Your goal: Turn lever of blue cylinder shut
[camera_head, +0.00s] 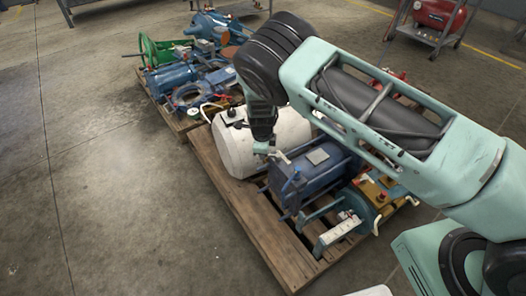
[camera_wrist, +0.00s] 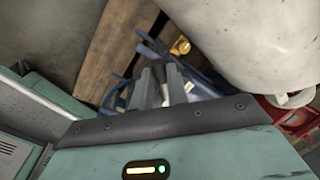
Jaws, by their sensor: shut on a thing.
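The blue cylinder (camera_head: 322,172) lies on the wooden pallet, beside a white tank, with a pale label plate on its top. A small pale lever (camera_head: 281,156) shows at its upper left end. My gripper (camera_head: 268,149) points down at this end and is shut on the lever. In the wrist view, the two grey fingers of my gripper (camera_wrist: 162,74) stand close together with a pale piece between them. Blue parts of the cylinder show around the fingers there. My gripper hides part of the lever, so its exact angle is hard to tell.
The white tank (camera_head: 248,150) sits close to the left of the cylinder and fills the wrist view's upper right. Yellow and blue equipment (camera_head: 372,192) stands close on the right. The wooden pallet (camera_head: 240,200) has bare boards in front. More blue machinery (camera_head: 180,78) stands behind.

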